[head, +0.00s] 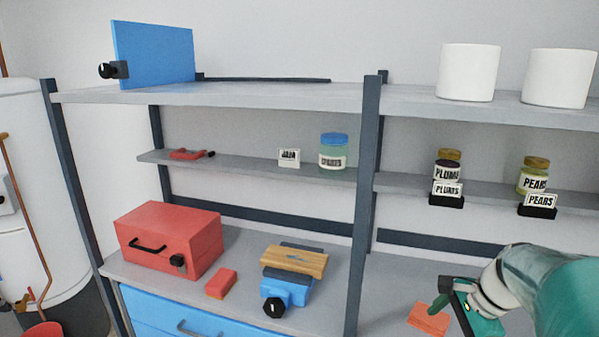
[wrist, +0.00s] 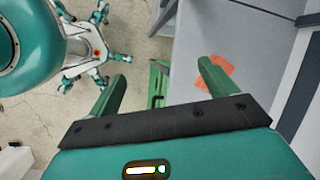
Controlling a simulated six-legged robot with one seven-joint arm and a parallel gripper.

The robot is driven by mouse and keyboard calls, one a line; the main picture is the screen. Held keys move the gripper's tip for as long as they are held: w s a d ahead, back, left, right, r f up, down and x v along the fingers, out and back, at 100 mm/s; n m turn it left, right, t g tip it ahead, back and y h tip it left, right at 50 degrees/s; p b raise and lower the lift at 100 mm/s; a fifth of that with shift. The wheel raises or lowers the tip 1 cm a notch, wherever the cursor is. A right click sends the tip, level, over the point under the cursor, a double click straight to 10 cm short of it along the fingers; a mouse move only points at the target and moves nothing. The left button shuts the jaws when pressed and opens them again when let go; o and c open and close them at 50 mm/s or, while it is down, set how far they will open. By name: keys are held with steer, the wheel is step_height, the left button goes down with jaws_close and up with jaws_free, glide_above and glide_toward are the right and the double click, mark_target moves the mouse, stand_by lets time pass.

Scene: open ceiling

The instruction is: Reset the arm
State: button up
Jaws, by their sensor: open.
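My gripper (head: 445,294) is at the lower right of the head view, at the end of my teal and white arm, near the right part of the lower counter. In the wrist view its two green fingers (wrist: 162,70) are spread wide with nothing between them. An orange-red flat piece (head: 428,320) lies on the counter just left of my gripper in the head view. An orange-red patch, likely that piece, shows behind the right finger in the wrist view (wrist: 220,72).
A red toolbox (head: 172,240), a red block (head: 221,283) and a blue vise-like tool with wood (head: 288,290) stand on the left counter. Labelled jars (head: 333,151) stand on the middle shelf. A dark post (head: 362,210) divides the shelving. Open floor (wrist: 60,120) shows in the wrist view.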

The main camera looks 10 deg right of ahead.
steer(key=s+a+r+n+t+h, duration=0.1)
steer(key=s+a+r+n, duration=0.1)
steer(key=a+n, duration=0.7)
steer(key=s+a+r+n+t+h, duration=0.1)
steer(key=s+a+n, duration=0.4)
steer(key=a+n, duration=0.5)
steer(key=shift+s+a+r+h, duration=0.15)
steer(key=shift+a+r+h, duration=0.5)
steer(key=shift+a, duration=0.6)
steer(key=shift+r, duration=0.1)
